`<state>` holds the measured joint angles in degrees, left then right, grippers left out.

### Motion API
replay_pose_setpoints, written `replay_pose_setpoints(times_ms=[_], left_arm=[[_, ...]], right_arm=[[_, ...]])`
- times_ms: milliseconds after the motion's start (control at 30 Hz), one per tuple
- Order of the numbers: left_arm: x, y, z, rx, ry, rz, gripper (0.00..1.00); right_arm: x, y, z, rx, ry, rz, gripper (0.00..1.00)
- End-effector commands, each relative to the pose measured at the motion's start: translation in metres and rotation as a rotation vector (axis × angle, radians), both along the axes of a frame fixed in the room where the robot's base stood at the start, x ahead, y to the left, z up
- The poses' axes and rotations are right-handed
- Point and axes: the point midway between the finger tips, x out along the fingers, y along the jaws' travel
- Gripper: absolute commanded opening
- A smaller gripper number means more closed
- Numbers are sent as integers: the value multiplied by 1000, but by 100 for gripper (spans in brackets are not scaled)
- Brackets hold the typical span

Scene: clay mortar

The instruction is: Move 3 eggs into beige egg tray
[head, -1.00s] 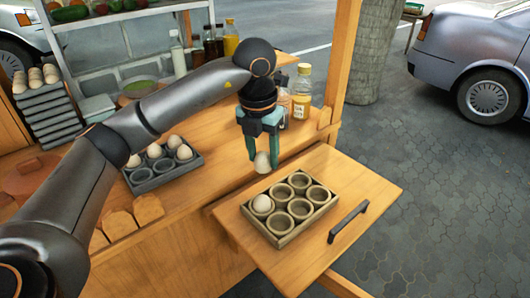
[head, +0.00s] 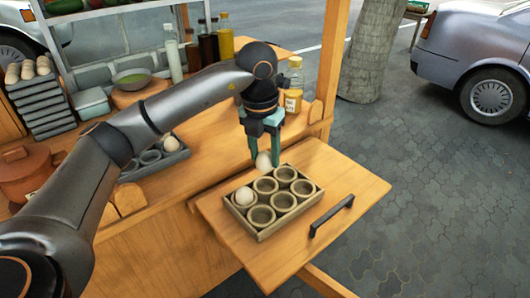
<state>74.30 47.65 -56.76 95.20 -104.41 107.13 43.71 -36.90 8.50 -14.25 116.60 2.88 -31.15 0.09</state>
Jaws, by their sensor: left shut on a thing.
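The beige egg tray (head: 262,238) lies on a wooden board with a dark handle. One white egg (head: 244,196) sits in its left back cup; the other cups that I can see into look empty. My left gripper (head: 264,158) points down and is shut on another white egg (head: 263,162), just above the tray's back edge. A dark grey egg tray (head: 128,176) is partly hidden behind my left arm on the counter, with an egg (head: 169,144) in it. My right gripper is out of view.
Stacked grey trays with several eggs (head: 40,98) stand at the far left. A brown clay pot (head: 28,172) is near my arm. A yellow-capped bottle (head: 294,88) stands behind the gripper. The board (head: 350,190) is clear around its handle (head: 332,215).

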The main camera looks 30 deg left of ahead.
Motion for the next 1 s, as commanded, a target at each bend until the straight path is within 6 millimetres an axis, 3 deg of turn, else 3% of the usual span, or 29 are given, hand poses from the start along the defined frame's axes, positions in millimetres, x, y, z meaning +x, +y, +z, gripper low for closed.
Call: replay_pose_setpoints(times_ms=[467, 1000], left_arm=[[0, 0, 0, 0, 0, 0, 32], [0, 0, -21, -1, 0, 0, 32]], right_arm=[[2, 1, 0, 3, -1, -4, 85], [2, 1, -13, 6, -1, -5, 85]])
